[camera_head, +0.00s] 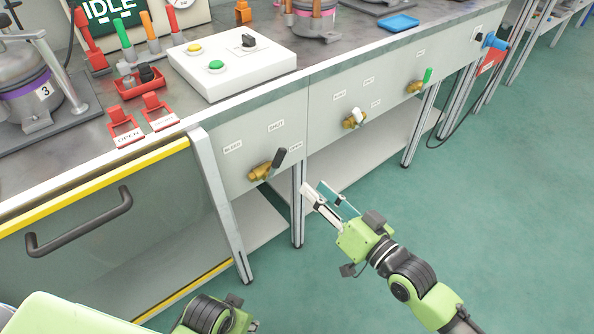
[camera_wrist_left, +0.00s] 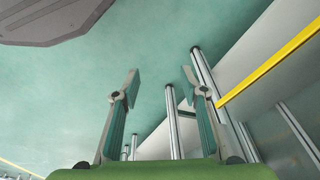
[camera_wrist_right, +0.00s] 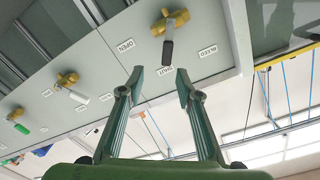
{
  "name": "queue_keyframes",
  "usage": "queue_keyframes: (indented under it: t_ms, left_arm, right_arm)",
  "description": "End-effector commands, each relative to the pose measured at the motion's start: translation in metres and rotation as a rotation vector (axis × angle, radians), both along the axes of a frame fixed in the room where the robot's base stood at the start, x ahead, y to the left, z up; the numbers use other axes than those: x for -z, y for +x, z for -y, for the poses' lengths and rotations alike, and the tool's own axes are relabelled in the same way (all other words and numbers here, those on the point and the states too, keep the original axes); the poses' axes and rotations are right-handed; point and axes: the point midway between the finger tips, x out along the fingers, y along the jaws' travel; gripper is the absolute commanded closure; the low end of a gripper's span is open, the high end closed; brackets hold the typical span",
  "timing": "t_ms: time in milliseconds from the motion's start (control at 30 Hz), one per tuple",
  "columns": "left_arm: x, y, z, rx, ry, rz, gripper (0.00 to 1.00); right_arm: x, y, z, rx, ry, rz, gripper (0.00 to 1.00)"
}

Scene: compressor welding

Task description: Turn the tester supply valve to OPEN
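A brass valve with a black handle (camera_head: 278,160) is on the bench's front panel, left of the other valves. It also shows in the right wrist view (camera_wrist_right: 168,45), where its handle points at the SHUT label. BLEED and OPEN labels flank it. No label naming the tester supply is readable. My right gripper (camera_head: 315,188) is open and empty, below and right of this valve, apart from it. In the right wrist view its fingers (camera_wrist_right: 158,78) point towards the panel, with the black handle beyond the gap. My left gripper (camera_wrist_left: 163,85) is open and empty over the floor.
A white-handled valve (camera_head: 355,118) and a green-handled valve (camera_head: 420,81) sit further right. A white button box (camera_head: 232,72) stands on the bench. A glass door with a dark handle (camera_head: 80,224) is at left. Bench legs stand under the panel; the right floor is clear.

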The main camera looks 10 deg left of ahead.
Motion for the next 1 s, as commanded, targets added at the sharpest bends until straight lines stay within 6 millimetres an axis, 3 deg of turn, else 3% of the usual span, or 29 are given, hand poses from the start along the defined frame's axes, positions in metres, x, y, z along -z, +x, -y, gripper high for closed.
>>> queue_keyframes:
  t_ms: [167,367,700,1000]
  left_arm:
    - [-0.009,0.001,-0.001,-0.001,0.000,0.007,0.60]
    - [-0.020,0.001,-0.001,-0.002,0.000,0.014,0.60]
    - [-0.057,-0.003,-0.002,-0.004,-0.001,0.033,0.60]
    - [-0.078,-0.008,-0.003,-0.006,-0.001,0.043,0.60]
  right_arm:
    - [-0.011,-0.004,-0.012,-0.026,0.027,0.007,0.68]
    - [-0.011,0.016,-0.037,-0.025,0.027,0.007,0.68]
    - [-0.010,0.060,-0.092,-0.024,0.024,0.008,0.68]
    - [-0.010,0.077,-0.114,-0.024,0.024,0.007,0.68]
